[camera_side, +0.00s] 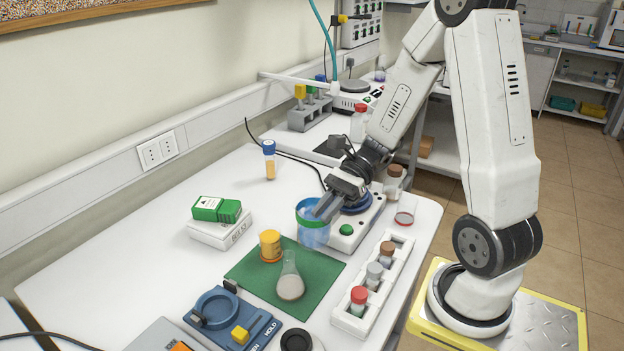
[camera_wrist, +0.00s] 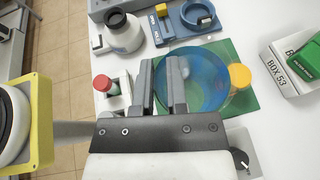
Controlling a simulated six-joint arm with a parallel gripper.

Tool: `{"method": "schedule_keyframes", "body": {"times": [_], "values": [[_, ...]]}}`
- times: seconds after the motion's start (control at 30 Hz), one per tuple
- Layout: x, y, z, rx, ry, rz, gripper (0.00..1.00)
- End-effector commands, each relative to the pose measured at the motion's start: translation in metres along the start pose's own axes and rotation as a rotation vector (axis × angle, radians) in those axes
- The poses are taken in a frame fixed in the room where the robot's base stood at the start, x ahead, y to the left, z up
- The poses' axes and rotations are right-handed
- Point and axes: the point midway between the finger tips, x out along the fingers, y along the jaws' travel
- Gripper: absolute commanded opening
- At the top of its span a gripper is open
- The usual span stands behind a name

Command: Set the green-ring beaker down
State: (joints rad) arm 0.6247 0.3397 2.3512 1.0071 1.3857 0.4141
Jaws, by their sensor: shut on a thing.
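The green-ring beaker (camera_side: 313,236) is clear with a blue tint and a green band near its rim. My gripper (camera_side: 323,209) is shut on its rim at the upper right, and the beaker looks upright. In the wrist view the beaker (camera_wrist: 208,82) shows from above, with one finger outside the wall and one over the inside; my gripper (camera_wrist: 161,70) comes from below. The beaker is by the back right corner of the green mat (camera_side: 252,271), left of a white device with a blue top (camera_side: 359,207). I cannot tell whether its base touches anything.
A white vial rack (camera_side: 354,320) is at right, a blue holder (camera_side: 216,307) in front. Boxes (camera_side: 219,229) and a blue-capped tube (camera_side: 269,160) stand farther back. The table's left middle is clear.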

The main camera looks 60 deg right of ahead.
Motion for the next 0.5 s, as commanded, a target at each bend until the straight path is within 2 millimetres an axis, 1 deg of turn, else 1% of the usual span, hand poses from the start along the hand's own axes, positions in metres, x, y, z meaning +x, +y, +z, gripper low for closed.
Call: {"method": "schedule_keyframes", "body": {"times": [0.27, 0.37, 0.5], "values": [[0.003, 0.002, -0.002, -0.009, -0.003, 0.022, 0.0], [0.005, 0.002, -0.007, -0.008, -0.003, 0.021, 0.0], [0.01, 0.002, -0.018, -0.006, -0.004, 0.021, 0.0]]}}
